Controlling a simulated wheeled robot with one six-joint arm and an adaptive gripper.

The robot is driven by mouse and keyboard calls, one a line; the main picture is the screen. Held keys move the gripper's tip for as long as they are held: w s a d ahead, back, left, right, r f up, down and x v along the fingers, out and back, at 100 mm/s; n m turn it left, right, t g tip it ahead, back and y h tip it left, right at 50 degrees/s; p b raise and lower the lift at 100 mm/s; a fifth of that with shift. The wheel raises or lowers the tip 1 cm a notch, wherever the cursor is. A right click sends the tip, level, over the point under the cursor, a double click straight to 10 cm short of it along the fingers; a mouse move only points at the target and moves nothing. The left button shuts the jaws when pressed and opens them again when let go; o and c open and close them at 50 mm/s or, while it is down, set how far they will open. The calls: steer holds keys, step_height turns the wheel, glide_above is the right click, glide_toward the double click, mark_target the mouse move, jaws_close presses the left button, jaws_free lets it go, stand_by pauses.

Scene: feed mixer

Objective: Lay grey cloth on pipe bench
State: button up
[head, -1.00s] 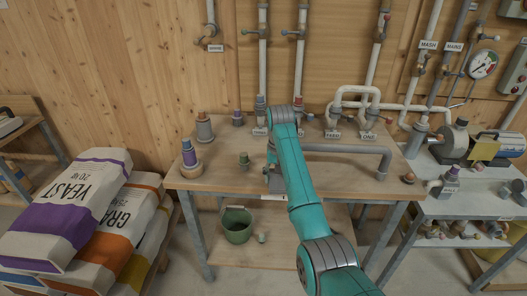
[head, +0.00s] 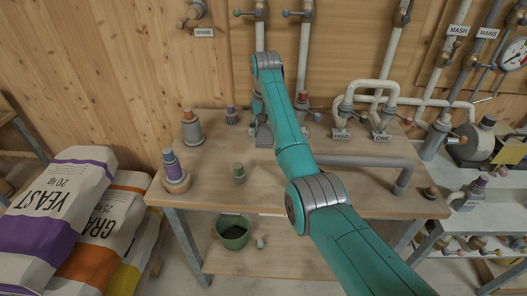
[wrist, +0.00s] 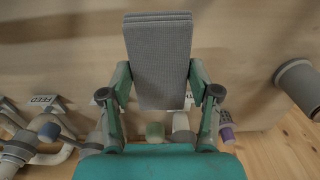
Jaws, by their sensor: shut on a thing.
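The grey cloth (wrist: 158,62) is a folded, ribbed pad in the wrist view. My gripper (wrist: 160,92) is shut on it, with one teal finger at each side. In the head view the gripper is mostly hidden behind my arm, and a grey patch of the cloth (head: 264,138) shows above the back part of the pipe bench (head: 262,196). The bench has a pale wooden top on grey legs. I cannot tell whether the cloth touches the top.
Pipework marked FEED (head: 341,135) is behind. The front middle is clear.

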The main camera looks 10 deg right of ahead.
mark_target(265, 160)
steer(key=shift+w+f, duration=0.1)
steer(key=shift+f, duration=0.25)
step_height(265, 160, down, 9)
steer(key=shift+f, duration=0.1)
steer(key=shift+f, duration=0.1)
steer(key=o, duration=1.2)
steer(key=shift+c, duration=0.2)
step_height(265, 160, up, 12)
steer(key=shift+r, duration=0.15)
